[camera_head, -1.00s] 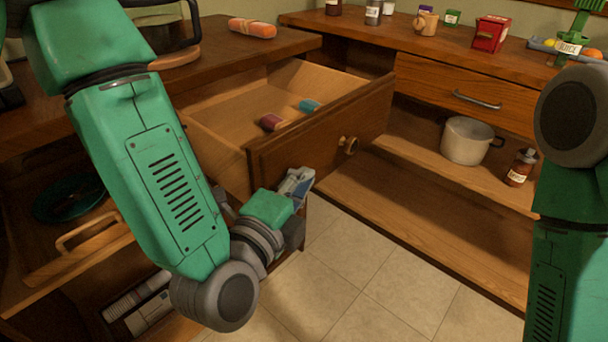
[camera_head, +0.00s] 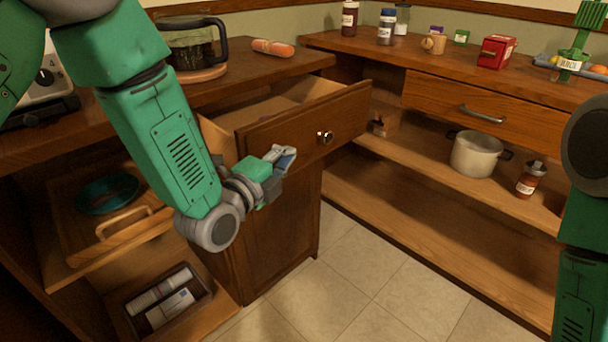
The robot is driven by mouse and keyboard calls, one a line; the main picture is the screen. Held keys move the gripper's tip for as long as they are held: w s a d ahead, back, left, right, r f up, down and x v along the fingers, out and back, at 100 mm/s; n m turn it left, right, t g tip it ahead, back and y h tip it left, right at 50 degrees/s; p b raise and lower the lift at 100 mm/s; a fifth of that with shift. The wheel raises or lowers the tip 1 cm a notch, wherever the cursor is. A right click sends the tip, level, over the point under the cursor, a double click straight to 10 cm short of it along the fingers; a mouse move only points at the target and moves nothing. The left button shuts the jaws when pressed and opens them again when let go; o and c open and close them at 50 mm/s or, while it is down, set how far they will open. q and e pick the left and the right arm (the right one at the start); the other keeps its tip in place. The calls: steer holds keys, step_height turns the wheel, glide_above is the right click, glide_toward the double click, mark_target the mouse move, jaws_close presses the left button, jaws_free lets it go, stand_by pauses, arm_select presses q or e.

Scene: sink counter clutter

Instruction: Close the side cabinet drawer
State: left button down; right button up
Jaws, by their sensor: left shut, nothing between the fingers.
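The side cabinet drawer (camera_head: 305,127) is part-way out of the left counter. My left gripper (camera_head: 284,156) is shut and empty, at the lower left part of the drawer front, left of the knob. I cannot tell whether its fingertips touch the wood. The inside of the drawer shows only in part, behind its front. My right arm is at the right edge, and its gripper is out of view.
A pot (camera_head: 475,154) and a bottle (camera_head: 530,180) stand on the right shelf. The right drawer (camera_head: 470,105) is shut. Open tiled floor (camera_head: 350,265) lies between the cabinets.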

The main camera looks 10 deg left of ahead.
arm_select(q)
steer(key=w+a, duration=0.3)
steer(key=a, duration=0.1)
steer(key=shift+w+f, duration=0.1)
steer(key=shift+w, duration=0.15)
steer(key=w+a, duration=0.1)
steer(key=a, duration=0.1)
steer(key=w+a, duration=0.2)
steer(key=a, duration=0.1)
steer(key=w+a, duration=0.1)
steer(key=a, duration=0.2)
steer(key=shift+w+a+f, duration=0.15)
steer(key=shift+w+f, duration=0.05)
steer(key=shift+w, duration=0.15)
steer(key=shift+w+a+r, duration=0.1)
steer(key=shift+w, duration=0.1)
steer(key=shift+w+r, duration=0.1)
steer(key=shift+w, duration=0.25)
steer(key=shift+a, duration=0.4)
arm_select(e)
steer(key=shift+w+a+f, duration=0.15)
steer(key=shift+f, duration=0.05)
arm_select(q)
steer(key=shift+d, duration=0.15)
